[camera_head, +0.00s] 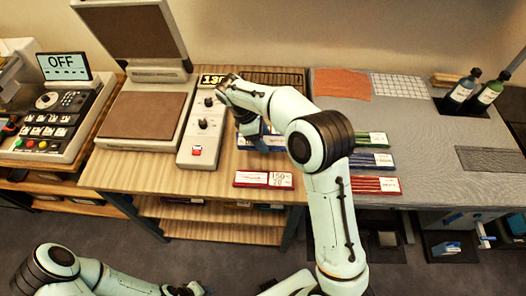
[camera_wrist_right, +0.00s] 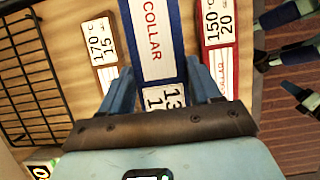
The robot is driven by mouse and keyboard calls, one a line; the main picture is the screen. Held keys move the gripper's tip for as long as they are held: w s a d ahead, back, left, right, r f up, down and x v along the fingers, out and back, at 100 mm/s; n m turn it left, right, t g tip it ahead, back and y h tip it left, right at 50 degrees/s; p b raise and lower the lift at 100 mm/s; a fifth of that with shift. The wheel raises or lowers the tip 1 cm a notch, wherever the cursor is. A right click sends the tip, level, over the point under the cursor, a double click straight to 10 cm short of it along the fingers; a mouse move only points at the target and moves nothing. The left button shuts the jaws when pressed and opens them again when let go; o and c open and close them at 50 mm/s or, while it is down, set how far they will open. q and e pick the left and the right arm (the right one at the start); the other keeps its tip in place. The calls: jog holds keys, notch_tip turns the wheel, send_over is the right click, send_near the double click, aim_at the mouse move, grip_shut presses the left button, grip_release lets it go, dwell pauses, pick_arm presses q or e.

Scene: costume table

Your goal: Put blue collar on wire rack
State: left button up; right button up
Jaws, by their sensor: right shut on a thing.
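The blue collar (camera_wrist_right: 152,40) is a flat blue-edged strip with a white COLLAR label and a number tag. It lies between the two fingers of my right gripper (camera_wrist_right: 157,88), which is shut on it. In the head view the blue collar (camera_head: 268,145) shows partly on the wooden table, with my right gripper (camera_head: 249,130) over its left part. I cannot tell whether it is lifted. The black wire rack (camera_head: 278,78) lies at the table's back; it also shows at left in the wrist view (camera_wrist_right: 38,80). My left gripper's fingers are not visible.
A red labelled strip (camera_head: 263,180) lies at the table's front edge. A brown-edged tagged strip (camera_wrist_right: 100,48) lies between collar and rack. A control box (camera_head: 201,128) and an open press (camera_head: 140,115) stand left. Several coloured strips (camera_head: 372,160) lie on the grey table right.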

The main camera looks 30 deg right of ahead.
aim_at(267, 156)
jog(key=shift+w+f+b, duration=0.1)
jog(key=shift+f+b, duration=0.2)
jog(key=shift+f, duration=3.3)
jog(key=o, duration=0.7)
jog(key=shift+f, duration=0.2)
jog(key=o, duration=0.4)
jog(key=shift+o, duration=0.2)
jog(key=shift+r, duration=0.2)
